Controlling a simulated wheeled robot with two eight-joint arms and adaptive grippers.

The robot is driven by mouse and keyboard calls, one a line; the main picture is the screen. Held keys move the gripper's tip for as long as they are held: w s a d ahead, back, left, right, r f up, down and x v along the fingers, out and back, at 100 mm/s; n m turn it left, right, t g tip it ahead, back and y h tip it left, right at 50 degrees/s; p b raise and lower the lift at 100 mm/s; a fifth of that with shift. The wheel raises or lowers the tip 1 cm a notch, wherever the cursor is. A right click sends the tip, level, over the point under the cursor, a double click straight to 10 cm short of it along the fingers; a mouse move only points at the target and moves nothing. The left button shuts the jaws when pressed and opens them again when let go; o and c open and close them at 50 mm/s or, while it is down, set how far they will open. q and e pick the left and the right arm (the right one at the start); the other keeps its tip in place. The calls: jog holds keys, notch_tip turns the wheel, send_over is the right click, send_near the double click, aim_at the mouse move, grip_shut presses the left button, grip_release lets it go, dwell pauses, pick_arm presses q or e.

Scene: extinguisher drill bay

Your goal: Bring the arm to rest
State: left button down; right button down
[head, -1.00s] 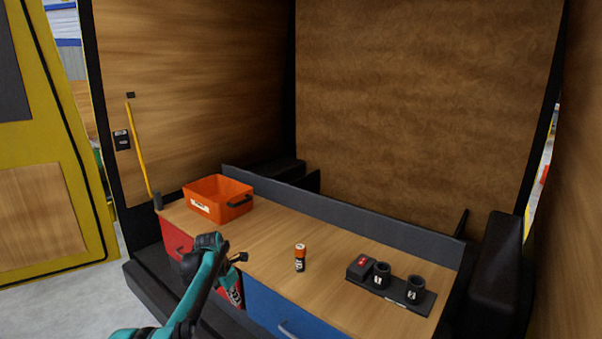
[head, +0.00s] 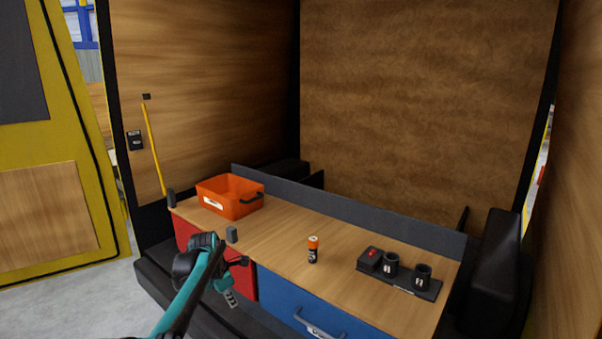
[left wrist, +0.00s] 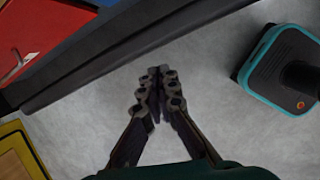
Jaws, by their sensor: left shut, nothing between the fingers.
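My left arm (head: 190,292) comes in from the lower left in the head view, bent in front of the bench. Its left gripper (head: 231,298) hangs low in front of the red drawer, below the bench top and clear of it. In the left wrist view the gripper (left wrist: 158,92) points at the grey floor, its two fingers together with nothing between them. My right gripper is not in view.
A red drawer (head: 184,235) and blue drawer (head: 290,304) face me. Floor (left wrist: 215,125) below the gripper is clear.

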pick_arm(q)
jog(key=s+d+r+m+t, duration=0.1)
jog(key=s+r+m, duration=0.45)
jog(key=s, duration=0.25)
jog(key=s+d+r+m+t, duration=0.1)
jog(key=s+d+r+m, duration=0.1)
jog(key=s+r+m, duration=0.5)
jog(key=s+f+m+t, duration=0.1)
jog(key=s+f+m, duration=0.2)
jog(key=s, duration=0.4)
jog(key=s+f+m+y, duration=0.1)
jog(key=s+f+m, duration=0.2)
jog(key=s+m, duration=0.2)
jog(key=s+f+m+t, duration=0.1)
jog(key=s+f+m, duration=0.2)
jog(key=s, duration=0.6)
jog(key=shift+s+d+f+m+t, duration=0.2)
jog(key=shift+s+m+t, duration=0.1)
jog(key=shift+m, duration=0.75)
